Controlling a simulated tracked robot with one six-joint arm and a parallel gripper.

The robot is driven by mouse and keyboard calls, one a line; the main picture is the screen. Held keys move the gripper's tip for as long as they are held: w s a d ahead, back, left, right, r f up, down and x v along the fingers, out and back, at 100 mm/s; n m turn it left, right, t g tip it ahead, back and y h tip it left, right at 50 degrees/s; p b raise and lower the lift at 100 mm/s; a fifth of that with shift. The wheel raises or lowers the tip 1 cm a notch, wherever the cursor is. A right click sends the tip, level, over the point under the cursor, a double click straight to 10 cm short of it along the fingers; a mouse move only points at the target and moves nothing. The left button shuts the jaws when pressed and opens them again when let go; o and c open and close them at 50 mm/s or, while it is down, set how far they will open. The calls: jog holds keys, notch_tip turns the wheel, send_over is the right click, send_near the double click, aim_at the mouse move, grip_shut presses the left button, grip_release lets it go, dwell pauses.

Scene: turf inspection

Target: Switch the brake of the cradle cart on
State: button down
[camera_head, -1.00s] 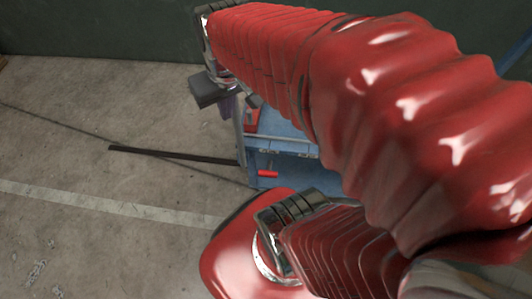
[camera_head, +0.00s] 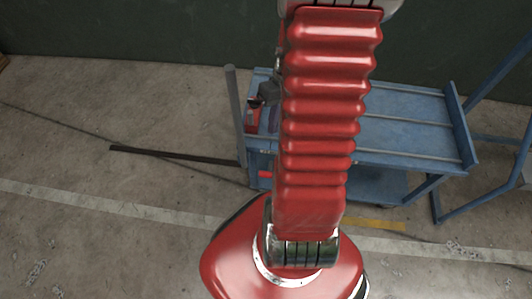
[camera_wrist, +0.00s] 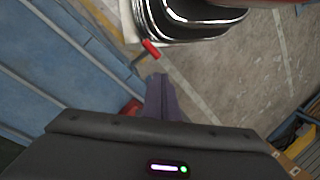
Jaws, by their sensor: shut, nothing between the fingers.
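The blue cradle cart (camera_head: 400,135) stands right of centre in the head view, partly hidden by my arm. A red-ended lever, seemingly its brake, shows low on the cart's left end (camera_head: 265,174), partly covered by my arm. In the wrist view the lever's red grip (camera_wrist: 150,48) is clear, on a short grey shaft beside the cart's blue edge (camera_wrist: 95,50). My gripper (camera_wrist: 158,78) is shut and empty, its purple-grey fingers pointing towards the lever with a gap in the picture. In the head view my gripper (camera_head: 272,118) is mostly hidden behind my arm.
A red object (camera_head: 252,114) sits at the cart's left end, near a grey upright post (camera_head: 235,112). A dark bar (camera_head: 170,154) lies on the floor to the left. Blue frame legs (camera_head: 500,175) stand at the right. The left floor is otherwise open.

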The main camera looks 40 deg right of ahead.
jog(key=d+f+n+t+y, duration=0.1)
jog(key=d+f+n+y, duration=0.1)
jog(key=d+f+n, duration=0.3)
notch_tip(320, 180, down, 5)
jog(key=n, duration=0.5)
jog(key=shift+d+r+n, duration=0.15)
jog(key=shift+d+n, duration=0.05)
jog(key=shift+n, duration=0.1)
send_over(270, 168)
jog(key=s, duration=0.1)
jog(key=shift+f, duration=5.55)
